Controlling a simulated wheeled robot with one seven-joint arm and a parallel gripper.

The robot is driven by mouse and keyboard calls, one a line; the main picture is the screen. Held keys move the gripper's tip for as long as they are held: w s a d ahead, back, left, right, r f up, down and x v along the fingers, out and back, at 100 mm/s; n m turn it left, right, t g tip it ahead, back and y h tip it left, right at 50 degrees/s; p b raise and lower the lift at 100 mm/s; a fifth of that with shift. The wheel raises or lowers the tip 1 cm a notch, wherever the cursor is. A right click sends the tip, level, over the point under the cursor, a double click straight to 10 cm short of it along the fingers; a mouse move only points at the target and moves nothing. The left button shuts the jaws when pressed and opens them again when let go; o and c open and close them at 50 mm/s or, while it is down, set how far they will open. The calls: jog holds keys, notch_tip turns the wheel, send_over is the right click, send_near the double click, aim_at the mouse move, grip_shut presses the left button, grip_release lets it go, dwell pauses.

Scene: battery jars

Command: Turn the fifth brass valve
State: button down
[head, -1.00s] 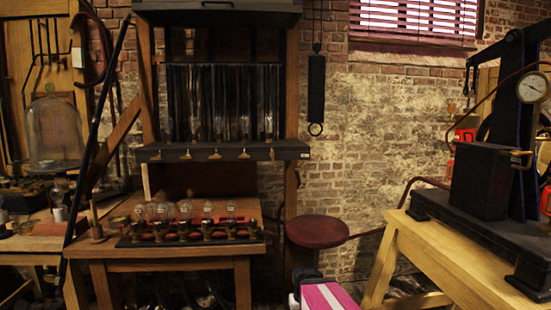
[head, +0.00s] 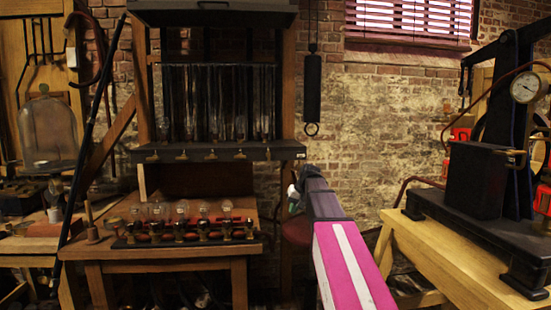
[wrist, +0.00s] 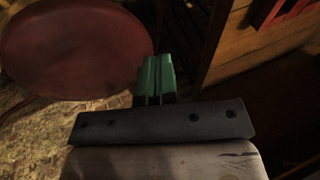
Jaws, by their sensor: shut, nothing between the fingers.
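Several small brass valves hang in a row along the front of the dark shelf (head: 220,152). The rightmost brass valve (head: 268,154) is near the shelf's right end; from the left, it is the fifth. My gripper (head: 293,202) is in the head view just below and right of that valve, apart from it in the picture. In the wrist view, my gripper's green fingers (wrist: 153,78) are together with nothing between them. No valve shows in the wrist view.
The wooden bench (head: 170,250) carries bulbs (head: 182,208) and a dark rack with brass sockets. Tall glass jars (head: 215,110) stand on the shelf. A black pump machine (head: 485,180) stands at right.

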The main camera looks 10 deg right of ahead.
aim_at(269, 156)
jog(key=w+d+r+n+t+y, duration=0.1)
jog(key=w+r, duration=0.1)
jog(key=r, duration=1.2)
jog(key=w+d+r+t+y, duration=0.1)
jog(key=w+r, duration=0.2)
jog(key=r, duration=1.1)
jog(key=x, duration=0.9)
jog(key=shift+a+f, duration=0.1)
jog(key=shift+f, duration=0.15)
jog(key=shift+a, duration=2)
